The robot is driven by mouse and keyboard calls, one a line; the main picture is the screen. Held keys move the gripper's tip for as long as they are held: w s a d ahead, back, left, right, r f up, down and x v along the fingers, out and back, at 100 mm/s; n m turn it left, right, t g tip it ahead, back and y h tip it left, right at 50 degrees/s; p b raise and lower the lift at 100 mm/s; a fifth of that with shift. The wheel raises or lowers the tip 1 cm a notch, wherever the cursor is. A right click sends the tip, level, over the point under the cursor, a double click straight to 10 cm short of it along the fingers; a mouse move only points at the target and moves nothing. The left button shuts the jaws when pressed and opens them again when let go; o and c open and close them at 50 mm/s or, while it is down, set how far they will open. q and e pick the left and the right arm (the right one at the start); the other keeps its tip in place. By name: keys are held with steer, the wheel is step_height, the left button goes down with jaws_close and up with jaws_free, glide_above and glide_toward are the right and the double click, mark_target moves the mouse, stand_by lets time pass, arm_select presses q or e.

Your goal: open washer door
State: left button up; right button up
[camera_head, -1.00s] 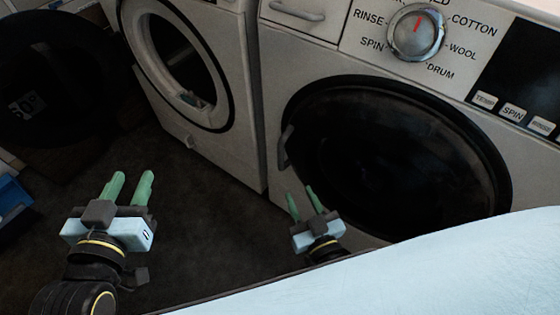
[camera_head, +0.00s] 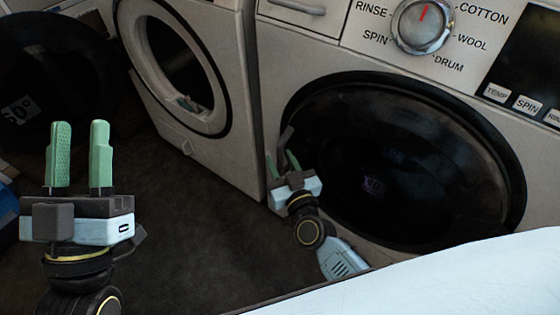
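The front washer (camera_head: 320,55) is on the right, with a dark round door (camera_head: 400,165) that looks shut. Its door handle (camera_head: 286,138) is a small grey piece on the door's left rim. My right gripper (camera_head: 282,162) is just below the handle, fingers apart and pointing up toward it. I cannot tell whether a finger touches the handle; nothing is seen between the fingers. My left gripper (camera_head: 79,155) is open and empty at the lower left, fingers up, well away from the washer door.
A second white machine (camera_head: 215,45) with an open round opening stands behind, to the left. A dark round door (camera_head: 50,90) is at the far left, with a blue object (camera_head: 8,215) below it. Dark floor (camera_head: 200,230) lies clear between my grippers. A pale surface (camera_head: 450,280) fills the lower right.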

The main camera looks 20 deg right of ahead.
steer(key=shift+w, duration=0.5)
jaws_close()
steer(key=shift+a, duration=0.1)
